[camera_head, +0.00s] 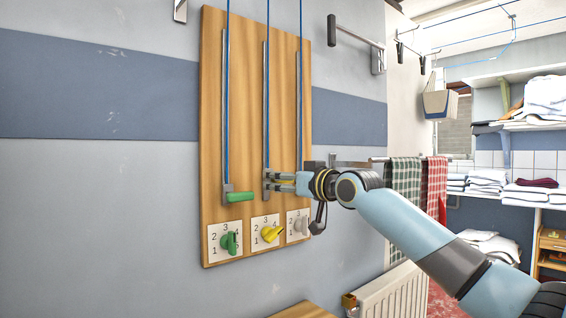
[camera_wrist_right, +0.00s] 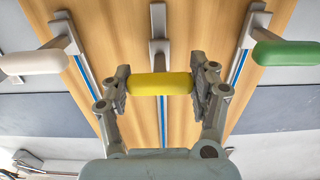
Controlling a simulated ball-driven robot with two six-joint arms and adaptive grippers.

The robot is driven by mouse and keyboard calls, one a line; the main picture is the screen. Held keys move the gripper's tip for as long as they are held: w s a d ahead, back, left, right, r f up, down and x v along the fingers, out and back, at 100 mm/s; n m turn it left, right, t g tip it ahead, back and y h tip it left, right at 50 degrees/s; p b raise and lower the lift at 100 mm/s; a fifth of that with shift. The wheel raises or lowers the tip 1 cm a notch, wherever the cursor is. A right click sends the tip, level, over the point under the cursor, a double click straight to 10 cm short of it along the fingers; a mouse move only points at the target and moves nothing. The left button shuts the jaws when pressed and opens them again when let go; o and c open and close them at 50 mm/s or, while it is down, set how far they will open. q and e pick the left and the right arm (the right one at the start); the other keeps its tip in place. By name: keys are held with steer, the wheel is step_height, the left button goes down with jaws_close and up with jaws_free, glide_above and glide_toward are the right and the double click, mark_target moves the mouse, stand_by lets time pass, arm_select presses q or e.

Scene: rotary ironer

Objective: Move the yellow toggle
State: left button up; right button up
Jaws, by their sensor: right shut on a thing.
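A yellow bar-shaped toggle (camera_wrist_right: 160,84) sits on a grey slider in the middle track of the wooden board (camera_head: 212,130). My right gripper (camera_head: 272,182) is shut on it, with a finger at each end of the bar in the right wrist view. In the head view the gripper mostly hides this toggle, low on the middle track. Below it, a yellow knob (camera_head: 268,233) is turned on a plate with numbers. My left gripper is not in view.
A green handle (camera_head: 239,196) sits at the bottom of the left track, above a green knob (camera_head: 229,243). A white handle (camera_wrist_right: 32,62) is on the other side track, near a grey knob (camera_head: 300,225). A radiator (camera_head: 392,297) stands low on the right.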

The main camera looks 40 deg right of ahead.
steer(key=shift+f+b, duration=0.5)
steer(key=shift+f, duration=1.5)
steer(key=o, duration=1.4)
steer(key=shift+c, duration=0.2)
steer(key=o, duration=0.3)
steer(key=shift+o, duration=0.2)
steer(key=shift+r, duration=0.2)
steer(key=s, duration=0.7)
steer(key=shift+s+d, duration=0.25)
steer(key=shift+s, duration=0.05)
